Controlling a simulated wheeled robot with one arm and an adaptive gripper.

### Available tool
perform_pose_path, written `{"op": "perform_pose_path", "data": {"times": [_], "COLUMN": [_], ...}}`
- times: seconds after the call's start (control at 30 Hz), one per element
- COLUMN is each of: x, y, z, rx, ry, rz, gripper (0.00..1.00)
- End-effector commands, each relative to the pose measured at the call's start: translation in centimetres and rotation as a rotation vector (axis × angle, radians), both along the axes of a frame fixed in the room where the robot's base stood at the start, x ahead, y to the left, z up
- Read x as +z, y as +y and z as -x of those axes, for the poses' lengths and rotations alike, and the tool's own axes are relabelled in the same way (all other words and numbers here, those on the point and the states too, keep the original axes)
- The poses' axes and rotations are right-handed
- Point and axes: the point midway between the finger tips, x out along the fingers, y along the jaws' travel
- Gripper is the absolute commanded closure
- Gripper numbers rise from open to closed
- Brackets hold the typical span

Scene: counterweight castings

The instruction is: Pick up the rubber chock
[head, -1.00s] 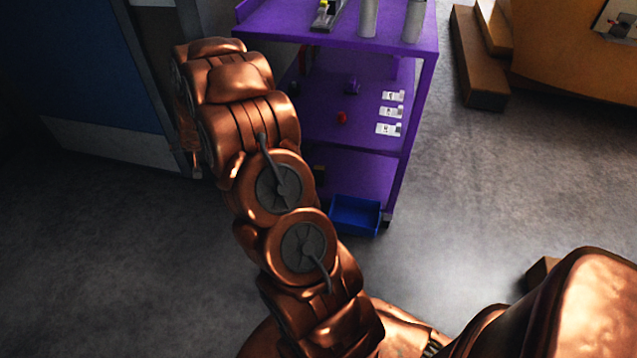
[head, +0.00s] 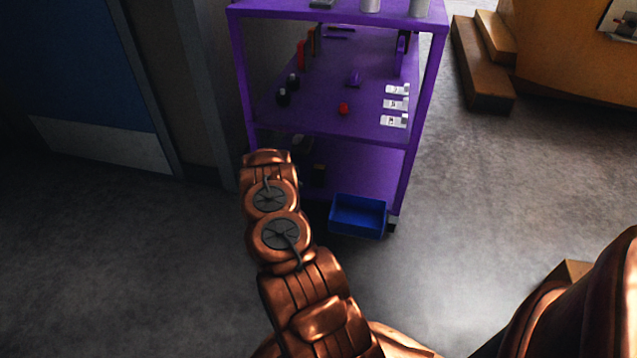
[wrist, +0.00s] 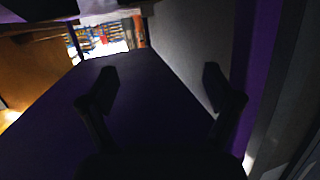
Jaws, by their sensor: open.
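My gripper (wrist: 160,88) is open, its two dark fingers wide apart over a dark purple shelf surface in the wrist view. Nothing shows between the fingers. In the head view my arm reaches to the left end of the cart's lower shelf (head: 365,180), and its own links hide most of the gripper there. I do not make out a chock in the wrist view.
A blue bin (head: 358,215) is at the cart's foot. A grey wall (wrist: 190,50) and purple post (wrist: 262,60) are right of my gripper.

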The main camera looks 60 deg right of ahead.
Motion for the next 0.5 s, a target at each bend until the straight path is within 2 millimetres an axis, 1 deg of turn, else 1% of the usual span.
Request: {"op": "perform_pose_path", "data": {"times": [0.03, 0.1, 0.17, 0.2, 0.3, 0.4, 0.5], "x": [-2.5, -4.5, -5.6, -6.5, -7.8, -8.8, -9.1], "y": [-1.0, -2.4, -3.4, -3.9, -4.9, -5.4, -5.7], "z": [1.5, 3.6, 5.0, 6.1, 8.1, 9.6, 10.3], "rx": [-0.023, -0.051, -0.071, -0.083, -0.108, -0.121, -0.129], "ry": [-0.001, -0.009, -0.018, -0.02, -0.027, -0.029, -0.032], "rz": [0.028, 0.076, 0.119, 0.143, 0.195, 0.226, 0.248], "gripper": [0.1, 0.1, 0.1, 0.1, 0.1, 0.1, 0.1]}}
